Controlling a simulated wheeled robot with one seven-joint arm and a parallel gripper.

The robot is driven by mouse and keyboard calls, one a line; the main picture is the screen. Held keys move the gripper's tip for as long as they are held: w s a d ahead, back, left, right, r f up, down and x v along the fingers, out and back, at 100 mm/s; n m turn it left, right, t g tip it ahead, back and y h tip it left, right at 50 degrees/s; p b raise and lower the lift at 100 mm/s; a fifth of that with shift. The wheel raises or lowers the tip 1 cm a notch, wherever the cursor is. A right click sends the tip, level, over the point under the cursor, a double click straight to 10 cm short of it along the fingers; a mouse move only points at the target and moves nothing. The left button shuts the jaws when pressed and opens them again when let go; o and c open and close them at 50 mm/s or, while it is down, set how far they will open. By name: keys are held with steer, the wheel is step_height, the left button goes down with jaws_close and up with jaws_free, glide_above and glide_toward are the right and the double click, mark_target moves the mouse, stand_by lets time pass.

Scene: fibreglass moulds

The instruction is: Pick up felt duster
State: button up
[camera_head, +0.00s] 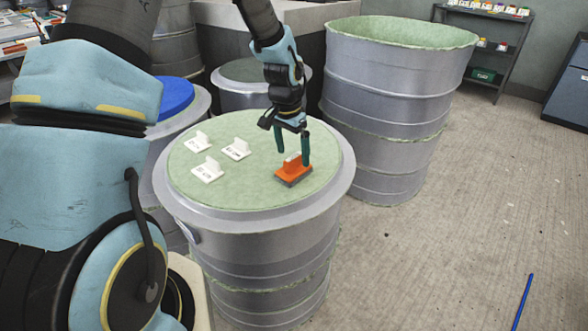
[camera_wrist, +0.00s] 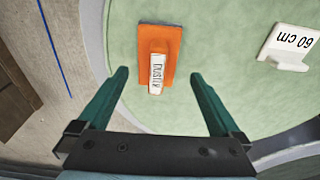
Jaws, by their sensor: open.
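The felt duster (camera_head: 292,171) is an orange block with a raised handle and a dark base. It lies on the pale green top of a grey drum (camera_head: 235,160), near its right side. In the wrist view the duster (camera_wrist: 172,55) shows a white label reading "DUSTER" on its handle. My gripper (camera_head: 292,146) is open and empty, pointing down just above the duster. In the wrist view my gripper's two green fingers (camera_wrist: 162,85) are spread wide, with the duster ahead of them and the handle's near end between their tips. In the head view one finger stands close to the handle; contact cannot be told.
Several white labelled stands (camera_head: 236,149) sit on the same drum top, left of the duster; one reads "60 cm" in the wrist view (camera_wrist: 289,47). A taller grey drum (camera_head: 385,90) stands close behind right. A blue lid (camera_head: 174,97) is at left. Floor at right is mostly clear.

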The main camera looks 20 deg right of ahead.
mark_target(295, 165)
steer(key=shift+s+d+f+p, duration=0.1)
steer(key=shift+f+p, duration=0.15)
steer(key=shift+f, duration=0.6)
steer(key=shift+w+d+f+p, duration=0.1)
steer(key=shift+f+p, duration=0.15)
steer(key=shift+f, duration=0.6)
steer(key=shift+s+d+f+p, duration=0.1)
steer(key=shift+f+p, duration=0.15)
steer(key=shift+f, duration=0.6)
steer(key=c, duration=1.3)
steer(key=shift+c, duration=0.2)
step_height(295, 165, up, 10)
steer(key=shift+b, duration=0.9)
